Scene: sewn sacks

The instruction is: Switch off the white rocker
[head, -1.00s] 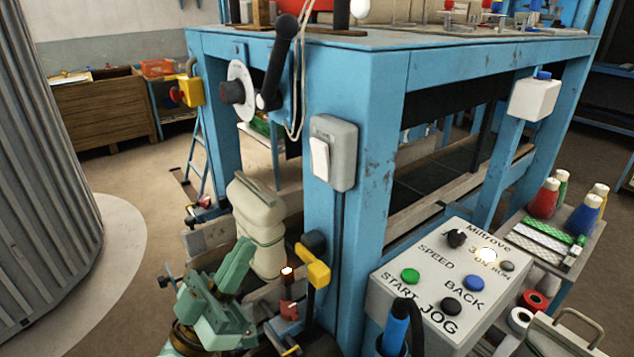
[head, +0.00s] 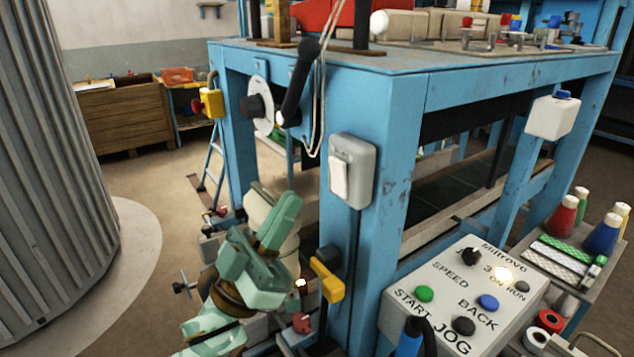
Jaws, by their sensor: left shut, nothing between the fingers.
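The white rocker (head: 339,178) sits in a grey switch box (head: 364,172) on the front face of the blue corner post. Which way the rocker is tipped I cannot tell for sure. My left gripper (head: 285,215), pale green, is below and to the left of the box, in front of a cream container. Its fingers are together, pointing up and to the right, with nothing held. It is clear of the rocker. My right gripper is out of the picture.
A black lever (head: 298,82) with a hanging cord is above left. A control panel (head: 465,295) with coloured buttons stands at lower right. Space directly before the rocker looks free.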

